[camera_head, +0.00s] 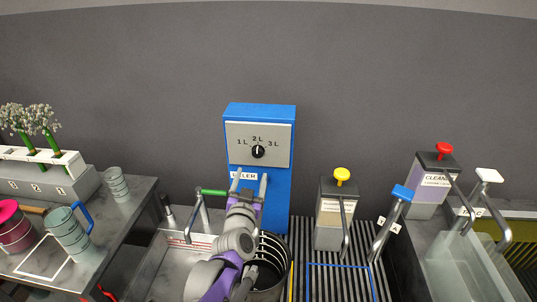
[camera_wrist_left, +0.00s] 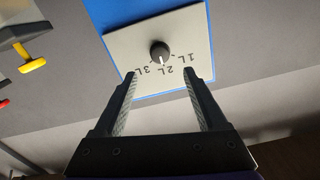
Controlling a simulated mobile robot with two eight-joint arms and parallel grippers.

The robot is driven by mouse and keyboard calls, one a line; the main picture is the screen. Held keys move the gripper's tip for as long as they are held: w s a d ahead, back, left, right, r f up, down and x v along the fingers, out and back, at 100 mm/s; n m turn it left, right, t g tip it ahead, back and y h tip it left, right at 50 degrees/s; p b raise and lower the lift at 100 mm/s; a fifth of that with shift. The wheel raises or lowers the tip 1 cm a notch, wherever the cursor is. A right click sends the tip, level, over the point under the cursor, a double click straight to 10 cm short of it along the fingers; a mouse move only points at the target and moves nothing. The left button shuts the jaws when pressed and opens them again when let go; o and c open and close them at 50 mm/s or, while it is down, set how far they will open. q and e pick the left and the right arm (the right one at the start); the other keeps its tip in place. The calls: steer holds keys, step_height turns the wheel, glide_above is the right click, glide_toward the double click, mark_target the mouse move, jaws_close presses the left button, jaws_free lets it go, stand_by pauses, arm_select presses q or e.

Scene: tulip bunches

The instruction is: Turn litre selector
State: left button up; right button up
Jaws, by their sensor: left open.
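The litre selector is a round dark knob (camera_head: 258,151) on the grey plate (camera_head: 276,136) of a blue dispenser (camera_head: 260,110). Marks 1L, 2L and 3L surround it, and its white pointer line faces 2L. In the left wrist view the scene looks upside down, and the knob (camera_wrist_left: 159,51) sits beyond the fingertips. My left gripper (camera_head: 250,178) is open and empty, just below the knob in the head view and apart from it. Its two fingers (camera_wrist_left: 160,78) are spread, with the plate visible between them. My right gripper is not in view.
A label below the plate is partly hidden by my left gripper. A green-handled tap (camera_head: 210,192) stands left of my arm. A yellow-topped dispenser (camera_head: 335,215) stands right. A metal bucket (camera_head: 272,262) is below. The wall above is clear.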

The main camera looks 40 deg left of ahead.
mark_target(257, 155)
arm_select(q)
steer(key=x, duration=1)
steer(key=shift+p, duration=0.35)
jaws_close()
